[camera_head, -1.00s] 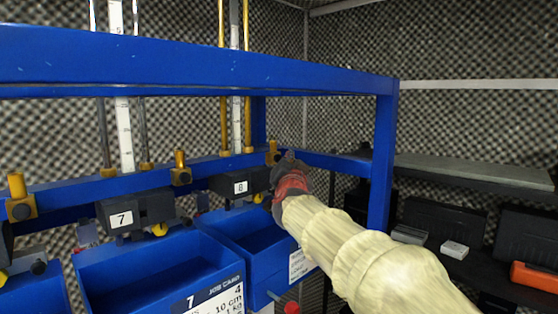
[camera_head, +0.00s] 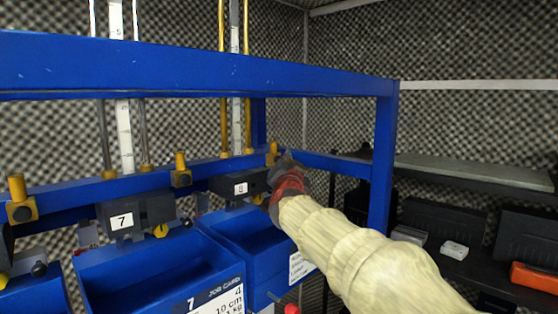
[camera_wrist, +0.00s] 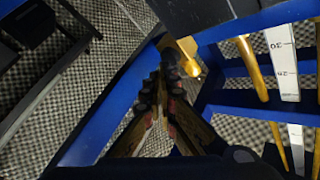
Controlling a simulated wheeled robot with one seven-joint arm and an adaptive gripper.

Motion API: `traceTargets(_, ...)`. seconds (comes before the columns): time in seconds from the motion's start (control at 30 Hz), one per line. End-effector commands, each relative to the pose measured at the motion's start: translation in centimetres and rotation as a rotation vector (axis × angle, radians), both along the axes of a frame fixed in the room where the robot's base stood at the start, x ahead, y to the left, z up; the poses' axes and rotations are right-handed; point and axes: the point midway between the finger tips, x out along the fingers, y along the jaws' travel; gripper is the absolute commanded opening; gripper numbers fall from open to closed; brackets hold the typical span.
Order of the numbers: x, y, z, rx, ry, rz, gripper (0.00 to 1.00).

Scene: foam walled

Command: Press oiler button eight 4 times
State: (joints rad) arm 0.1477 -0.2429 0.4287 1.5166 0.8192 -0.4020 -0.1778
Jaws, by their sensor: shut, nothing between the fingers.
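The oiler eight block (camera_head: 232,186) is a dark box with a white "8" label, on the blue rail of the rack in the head view. A small yellow knob (camera_head: 257,199) shows under its right end. My gripper (camera_head: 284,163) is shut and empty, at the right end of the block. I cannot tell whether it touches the block. In the wrist view the closed fingers (camera_wrist: 168,62) are beside a brass fitting (camera_wrist: 188,46), near a blue bar. The button itself cannot be made out clearly.
The oiler seven block (camera_head: 125,219) is to the left. Blue bins, one below block eight (camera_head: 236,226) and one marked 7 (camera_head: 150,278), sit below. A blue frame post (camera_head: 383,150) stands right of my gripper. Dark shelves (camera_head: 470,172) are at the right.

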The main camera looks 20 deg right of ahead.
Motion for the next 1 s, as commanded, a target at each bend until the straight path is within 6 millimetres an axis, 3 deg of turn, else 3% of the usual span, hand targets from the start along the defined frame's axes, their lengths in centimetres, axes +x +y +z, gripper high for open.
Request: traceTargets(1.0, 0.69, 0.22, -0.03, 0.0, 0.0, -0.001, 0.0)
